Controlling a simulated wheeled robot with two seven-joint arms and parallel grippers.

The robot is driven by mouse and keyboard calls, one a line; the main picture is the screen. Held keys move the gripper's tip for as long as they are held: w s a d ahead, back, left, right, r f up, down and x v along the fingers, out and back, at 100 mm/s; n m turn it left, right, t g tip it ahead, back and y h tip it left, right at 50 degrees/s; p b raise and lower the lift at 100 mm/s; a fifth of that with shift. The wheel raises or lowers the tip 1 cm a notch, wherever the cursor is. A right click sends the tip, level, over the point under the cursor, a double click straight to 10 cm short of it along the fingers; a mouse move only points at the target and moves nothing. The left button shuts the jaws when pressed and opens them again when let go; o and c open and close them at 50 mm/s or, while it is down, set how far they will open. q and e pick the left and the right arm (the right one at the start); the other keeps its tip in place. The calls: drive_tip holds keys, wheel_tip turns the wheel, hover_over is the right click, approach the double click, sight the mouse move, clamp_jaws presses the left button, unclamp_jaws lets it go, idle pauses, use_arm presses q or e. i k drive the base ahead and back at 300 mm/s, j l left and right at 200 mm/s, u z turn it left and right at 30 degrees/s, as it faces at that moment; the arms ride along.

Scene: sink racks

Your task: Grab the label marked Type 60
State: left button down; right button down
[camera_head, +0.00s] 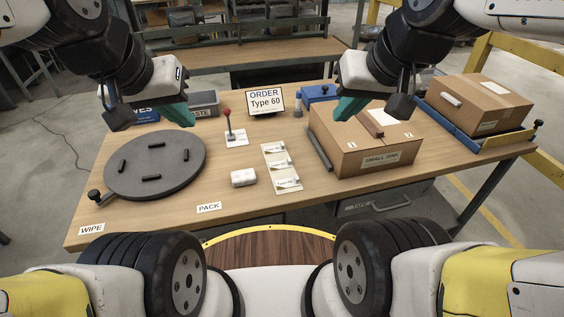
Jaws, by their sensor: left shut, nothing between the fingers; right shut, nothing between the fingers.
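A white card strip (281,167) lies on the table near the middle, with several labels on it. The nearest label (287,183), a middle label (280,164) and a far label (274,148) carry print too small to read surely. An order sign (265,101) behind them reads "ORDER Type 60". My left gripper (181,116), with teal fingers, is shut and empty above the table's back left, beyond the round grey disc. My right gripper (341,111) is shut and empty above the small sink box, right of the strip. Both are apart from the labels.
A grey disc (165,180) with black handles lies at the left. A white roll-like item (243,178) sits left of the strip. A red-knobbed lever (229,128) stands behind it. The "SMALL SINK" box (372,160) and another carton (478,105) fill the right. The front middle is clear.

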sight(284, 164)
drive_tip(key=l+u, duration=0.9)
drive_tip(key=k+l, duration=0.05)
